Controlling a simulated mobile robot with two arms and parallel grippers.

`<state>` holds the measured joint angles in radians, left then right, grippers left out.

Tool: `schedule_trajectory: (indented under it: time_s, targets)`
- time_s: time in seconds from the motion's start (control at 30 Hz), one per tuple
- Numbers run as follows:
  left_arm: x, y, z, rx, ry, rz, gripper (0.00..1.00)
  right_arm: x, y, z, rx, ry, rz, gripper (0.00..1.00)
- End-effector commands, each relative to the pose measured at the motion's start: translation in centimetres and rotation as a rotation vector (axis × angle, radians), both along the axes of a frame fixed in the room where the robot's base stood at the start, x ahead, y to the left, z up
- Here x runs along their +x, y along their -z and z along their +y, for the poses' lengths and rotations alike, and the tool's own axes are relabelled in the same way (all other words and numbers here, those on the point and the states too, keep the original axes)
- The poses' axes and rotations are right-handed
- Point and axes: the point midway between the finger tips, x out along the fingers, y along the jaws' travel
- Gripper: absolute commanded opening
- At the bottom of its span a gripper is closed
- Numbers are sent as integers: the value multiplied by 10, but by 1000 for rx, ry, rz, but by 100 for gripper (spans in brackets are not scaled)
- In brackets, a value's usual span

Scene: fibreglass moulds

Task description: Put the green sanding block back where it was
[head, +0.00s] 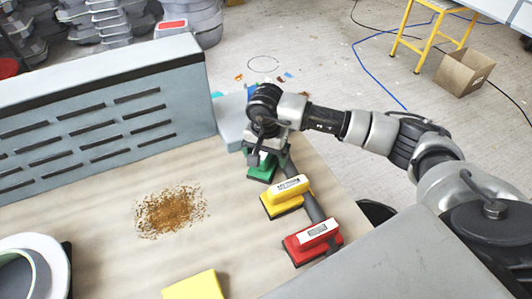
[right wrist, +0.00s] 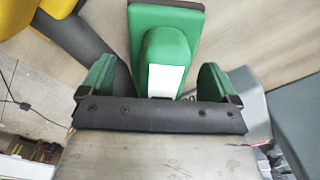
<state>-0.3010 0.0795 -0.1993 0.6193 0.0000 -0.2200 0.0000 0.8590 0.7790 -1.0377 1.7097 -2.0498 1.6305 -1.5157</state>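The green sanding block (head: 262,168) sits on the bench near its right edge, at the far end of a row with a yellow block (head: 287,196) and a red block (head: 312,241). My right gripper (head: 257,158) is above it and hides part of it. In the right wrist view the green block (right wrist: 166,55), with a white label on its handle, lies between the two green-padded fingers of my right gripper (right wrist: 157,82). The fingers are spread, with gaps on both sides of the handle. My left gripper is not in view.
A dark grey bar (head: 312,206) runs by the blocks. A slotted grey panel (head: 100,120) stands at the back left. A pile of brown dust (head: 170,210) and a yellow piece (head: 195,287) lie on the bench. A grey-blue object (head: 230,118) is just beyond my right gripper.

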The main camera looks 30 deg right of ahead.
Motion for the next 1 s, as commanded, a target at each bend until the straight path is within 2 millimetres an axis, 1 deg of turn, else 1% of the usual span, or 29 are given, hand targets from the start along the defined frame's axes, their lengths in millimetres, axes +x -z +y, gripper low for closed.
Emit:
schedule_trajectory:
  time_s: [0.17,0.27,0.33,0.47,0.7,0.8,0.9,1.0]
  targets:
    - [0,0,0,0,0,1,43,0,-1,0,0,0,0,91]
    - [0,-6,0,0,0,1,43,0,-5,0,0,0,0,91]
    - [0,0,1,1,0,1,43,1,-10,0,0,0,-3,91]
    - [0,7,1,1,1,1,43,2,-35,0,0,-1,-6,91]
    - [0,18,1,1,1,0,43,2,-87,0,0,0,-6,91]
    - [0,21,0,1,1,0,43,1,-103,0,0,0,-5,91]
    - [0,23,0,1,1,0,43,1,-115,0,1,0,-4,91]
    - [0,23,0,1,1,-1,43,1,-121,0,-1,0,-1,91]
